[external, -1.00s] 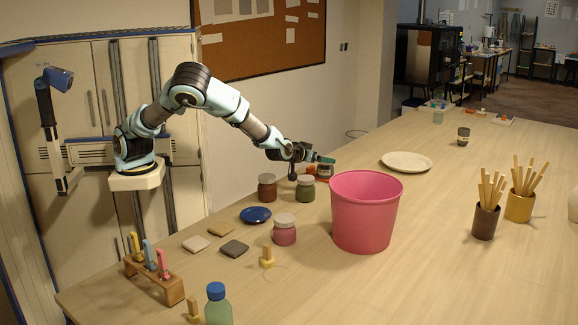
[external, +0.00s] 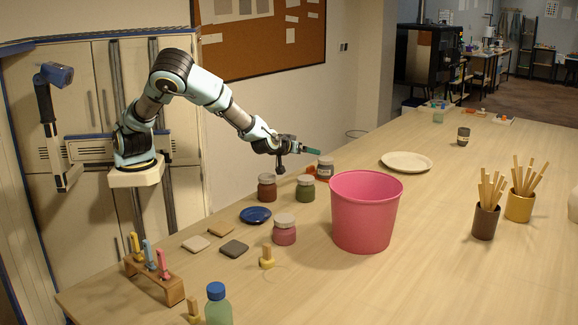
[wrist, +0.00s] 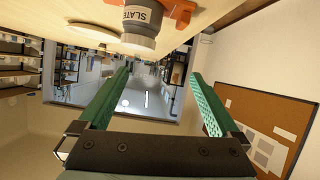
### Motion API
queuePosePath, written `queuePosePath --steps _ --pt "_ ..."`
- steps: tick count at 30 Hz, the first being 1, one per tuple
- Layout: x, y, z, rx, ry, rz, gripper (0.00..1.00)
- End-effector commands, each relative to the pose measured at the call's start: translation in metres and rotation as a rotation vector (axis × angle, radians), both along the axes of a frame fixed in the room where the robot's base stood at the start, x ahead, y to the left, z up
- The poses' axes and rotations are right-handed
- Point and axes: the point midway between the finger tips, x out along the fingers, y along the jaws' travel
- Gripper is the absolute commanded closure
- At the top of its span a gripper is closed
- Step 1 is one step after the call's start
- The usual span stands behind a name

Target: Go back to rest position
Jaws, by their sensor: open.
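My gripper (external: 314,151) is raised above the far-left part of the table, just above and left of a grey-lidded jar (external: 325,169). In the wrist view my gripper's two green fingers (wrist: 160,95) are spread wide with nothing between them. The jar, labelled "SLATE" (wrist: 142,22), shows upside down at the top of the wrist view, apart from the fingers. An orange piece (external: 307,175) sits beside that jar; in the wrist view an orange part (wrist: 178,12) appears next to it.
A brown jar (external: 267,187), a green jar (external: 305,189) and a pink jar (external: 285,229) stand near the arm. A large pink bucket (external: 365,215) stands right of them. A white plate (external: 407,162) lies farther back. Pots of sticks (external: 485,222) stand at right.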

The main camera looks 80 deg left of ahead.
Motion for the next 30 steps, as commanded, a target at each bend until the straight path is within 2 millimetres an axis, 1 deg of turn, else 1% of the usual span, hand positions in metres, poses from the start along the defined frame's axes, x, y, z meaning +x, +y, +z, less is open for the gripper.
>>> queuePosePath --steps 1,9,12,17,23,26,29,30 --pt "-0.006 0.007 0.009 -0.024 -0.02 0.038 0.01" --pt "-0.039 0.042 0.029 -0.159 -0.148 0.241 0.01" --pt "-0.045 0.046 0.009 -0.205 -0.089 0.229 0.01" --pt "-0.058 0.046 -0.017 -0.28 0.027 0.188 0.01" --pt "-0.084 0.036 -0.049 -0.406 0.198 0.111 0.01" --pt "-0.104 0.024 -0.062 -0.486 0.299 0.051 0.01" --pt "-0.132 0.006 -0.071 -0.585 0.422 -0.035 0.01" --pt "-0.147 -0.003 -0.072 -0.627 0.476 -0.08 0.01"
